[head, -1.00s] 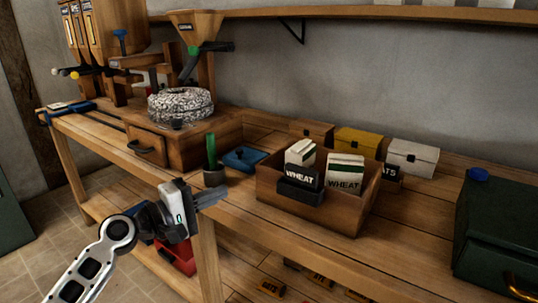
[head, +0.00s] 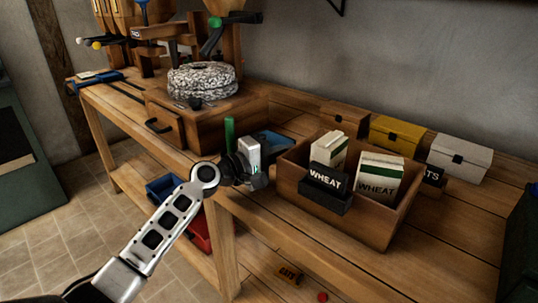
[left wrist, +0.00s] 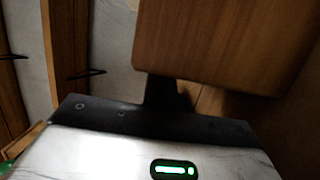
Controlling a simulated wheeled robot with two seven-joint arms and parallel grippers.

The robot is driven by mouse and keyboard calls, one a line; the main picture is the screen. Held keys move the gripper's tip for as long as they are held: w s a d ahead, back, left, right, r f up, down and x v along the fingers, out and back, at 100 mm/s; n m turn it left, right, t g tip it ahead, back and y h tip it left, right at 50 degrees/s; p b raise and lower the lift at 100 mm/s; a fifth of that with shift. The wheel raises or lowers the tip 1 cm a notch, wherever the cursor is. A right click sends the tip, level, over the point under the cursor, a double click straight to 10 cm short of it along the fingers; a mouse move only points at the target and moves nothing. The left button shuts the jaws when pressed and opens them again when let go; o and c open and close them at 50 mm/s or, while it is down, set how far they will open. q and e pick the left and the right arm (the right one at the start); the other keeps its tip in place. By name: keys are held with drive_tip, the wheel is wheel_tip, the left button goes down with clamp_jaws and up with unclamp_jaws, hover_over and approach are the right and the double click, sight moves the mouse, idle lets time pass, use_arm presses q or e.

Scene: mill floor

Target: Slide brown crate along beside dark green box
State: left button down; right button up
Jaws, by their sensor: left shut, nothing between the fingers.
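The brown crate (head: 375,228) is an open wooden box on the workbench, holding white and green packets and a dark label block marked WHEAT. The dark green box (head: 522,245) shows only partly at the right edge of the head view, with bare bench between it and the crate. My left gripper (head: 266,180) is shut and empty, close to the crate's left side; I cannot tell whether it touches. In the left wrist view a wooden wall (left wrist: 225,45), apparently the crate's, fills the upper right just ahead of the dark fingers. My right gripper is out of view.
Small brown (head: 343,118), yellow (head: 395,135) and white (head: 458,158) boxes stand along the back. A blue lid (head: 272,143) and a green-handled tool (head: 229,135) lie left of the crate.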

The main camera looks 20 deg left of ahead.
use_arm(q)
drive_tip(key=shift+w+d, duration=0.3)
drive_tip(key=shift+w, duration=0.15)
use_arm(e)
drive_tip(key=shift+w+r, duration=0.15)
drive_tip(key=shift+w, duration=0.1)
use_arm(q)
drive_tip(key=shift+d, duration=0.1)
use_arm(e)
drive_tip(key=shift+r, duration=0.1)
